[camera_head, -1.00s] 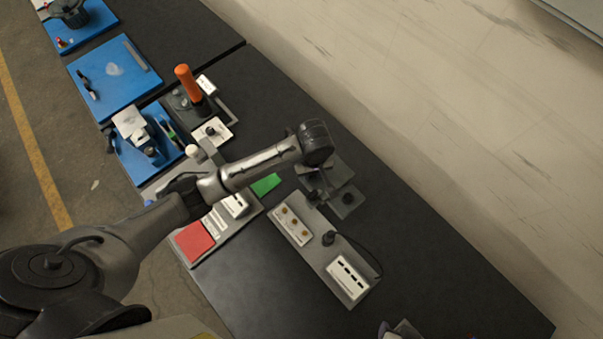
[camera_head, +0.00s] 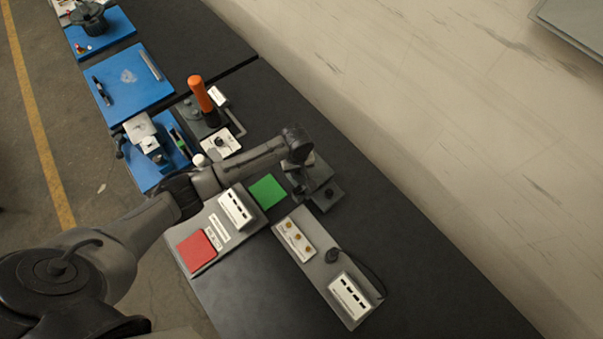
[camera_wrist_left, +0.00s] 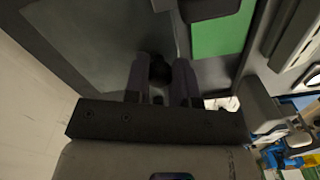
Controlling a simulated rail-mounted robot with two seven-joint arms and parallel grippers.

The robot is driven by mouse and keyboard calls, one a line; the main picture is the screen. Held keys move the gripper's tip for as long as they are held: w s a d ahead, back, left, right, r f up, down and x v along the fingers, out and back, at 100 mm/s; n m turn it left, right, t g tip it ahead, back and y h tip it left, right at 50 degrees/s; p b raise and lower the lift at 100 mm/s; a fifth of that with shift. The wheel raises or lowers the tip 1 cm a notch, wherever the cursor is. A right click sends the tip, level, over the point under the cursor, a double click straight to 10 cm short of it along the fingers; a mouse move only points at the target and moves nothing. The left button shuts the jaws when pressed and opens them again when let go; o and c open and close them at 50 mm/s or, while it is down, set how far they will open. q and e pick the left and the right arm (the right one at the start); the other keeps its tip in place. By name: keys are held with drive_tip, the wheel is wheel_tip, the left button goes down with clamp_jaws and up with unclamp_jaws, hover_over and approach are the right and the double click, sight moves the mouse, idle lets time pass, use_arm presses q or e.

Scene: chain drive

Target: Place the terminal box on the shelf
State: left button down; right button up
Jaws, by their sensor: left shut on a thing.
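My left gripper (camera_head: 300,186) points down beside the green pad (camera_head: 267,192), partly hidden under its own wrist. In the left wrist view its two fingers (camera_wrist_left: 160,82) are closed on a small dark rounded part (camera_wrist_left: 158,68). That part seems to belong to a dark grey fixture (camera_head: 327,196) on the bench; I cannot tell whether it is fixed there. No thing is clearly marked as the terminal box. White boxes with black slots stand on grey plates, one near the arm (camera_head: 236,208) and one at the front (camera_head: 350,297). No shelf is clearly recognisable. My right gripper is out of view.
An orange handle (camera_head: 200,94) stands upright behind my left arm. Blue trays (camera_head: 130,84) line the far left. A red pad (camera_head: 196,251) and a plate with brass terminals (camera_head: 294,237) lie nearer. The dark bench (camera_head: 405,245) is clear at right.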

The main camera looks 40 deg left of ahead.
use_arm(q)
drive_tip(key=shift+w+a+f, duration=0.1)
drive_tip(key=shift+w+a, duration=0.05)
drive_tip(key=shift+f, duration=1.9)
drive_tip(key=c, duration=0.9)
unclamp_jaws()
drive_tip(key=shift+f, duration=0.15)
drive_tip(key=shift+c, duration=0.2)
